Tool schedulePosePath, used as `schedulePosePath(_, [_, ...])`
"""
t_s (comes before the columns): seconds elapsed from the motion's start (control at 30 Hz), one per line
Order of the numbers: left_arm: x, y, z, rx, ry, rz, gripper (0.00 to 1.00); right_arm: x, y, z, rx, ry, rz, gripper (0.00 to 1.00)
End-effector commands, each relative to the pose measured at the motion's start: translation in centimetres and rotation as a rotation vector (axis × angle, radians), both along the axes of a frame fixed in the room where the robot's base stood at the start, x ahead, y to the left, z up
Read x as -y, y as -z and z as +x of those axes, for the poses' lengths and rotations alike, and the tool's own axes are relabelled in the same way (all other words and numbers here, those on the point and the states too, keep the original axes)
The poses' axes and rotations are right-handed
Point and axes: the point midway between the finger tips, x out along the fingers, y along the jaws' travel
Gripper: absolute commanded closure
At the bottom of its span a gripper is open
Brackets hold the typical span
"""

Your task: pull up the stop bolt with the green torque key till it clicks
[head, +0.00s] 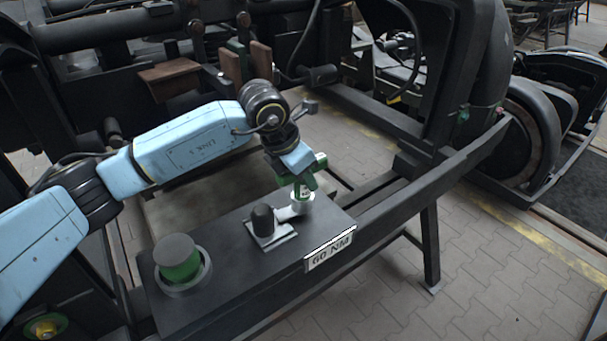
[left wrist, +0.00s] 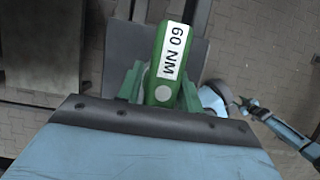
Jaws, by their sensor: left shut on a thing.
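My left gripper (head: 303,172) is shut on the green torque key (head: 304,188), at the right end of a dark bench. The key's silver lower end (head: 302,206) is at a small metal lever or plate; I cannot tell whether they touch. In the left wrist view the key's green body (left wrist: 168,62) carries a white "60 NM" label, and the jaws (left wrist: 160,92) sit around it. A black round-topped post (head: 262,219) on a metal plate stands just left of the key. I cannot tell whether it is the stop bolt. My right gripper (left wrist: 242,103) seems to show small.
The bench (head: 225,280) bears a "60 NM" sign (head: 330,250) on its front and a green, dark-topped cylinder (head: 178,257) in a grey ring at left. The dark bogie frame (head: 440,150) rises behind and to the right. Paved floor (head: 480,270) is free at front right.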

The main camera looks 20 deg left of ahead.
Motion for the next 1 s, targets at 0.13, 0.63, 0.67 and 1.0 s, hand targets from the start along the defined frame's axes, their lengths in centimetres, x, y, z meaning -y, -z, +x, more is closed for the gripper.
schedulePosePath(0.13, [-0.2, 0.0, 0.1, 0.004, 0.098, 0.0, 1.0, 0.0, 0.6, 0.0, 0.0, 0.0, 0.0, 0.57])
schedulePosePath(0.63, [-0.3, -0.1, 0.0, 0.003, 0.187, 0.001, 1.0, 0.0, 0.8, -0.1, 0.006, 0.0, 0.002, 0.57])
schedulePosePath(0.67, [-0.3, -0.1, 0.0, 0.003, 0.186, 0.001, 1.0, 0.0, 0.8, 0.0, 0.006, 0.0, 0.002, 0.57])
schedulePosePath(1.0, [-0.4, -2.2, 0.1, 0.005, 0.184, 0.003, 1.0, 0.1, -0.4, 0.1, 0.0, -0.001, -0.001, 0.57])
